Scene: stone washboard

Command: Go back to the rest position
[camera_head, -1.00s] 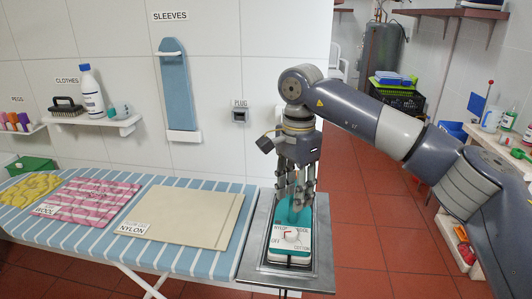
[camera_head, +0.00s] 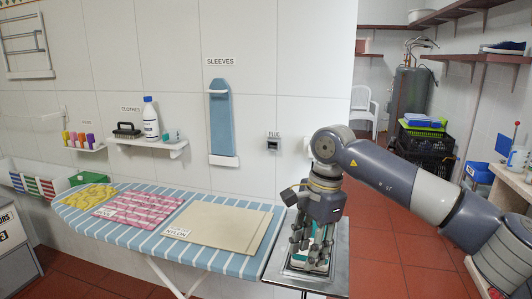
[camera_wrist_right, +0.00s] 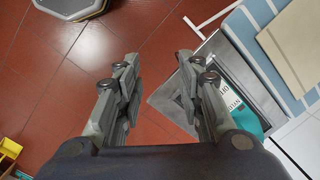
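My right gripper (camera_head: 311,257) hangs fingers-down in front of the iron at the right end of the ironing board and covers most of it. The teal and white iron (camera_wrist_right: 245,117) shows there to the right of the fingers, on the metal plate (camera_wrist_right: 168,103), partly hidden by the right finger. In the head view the metal plate (camera_head: 340,268) shows around the gripper. My left gripper is not in view.
The striped ironing board (camera_head: 203,252) carries yellow, pink and beige cloths (camera_head: 215,226). A shelf (camera_head: 150,144) with a brush and bottle and a blue sleeve board (camera_head: 221,120) are on the wall. Red floor (camera_head: 390,250) is open to the right. A worktop (camera_head: 510,180) stands far right.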

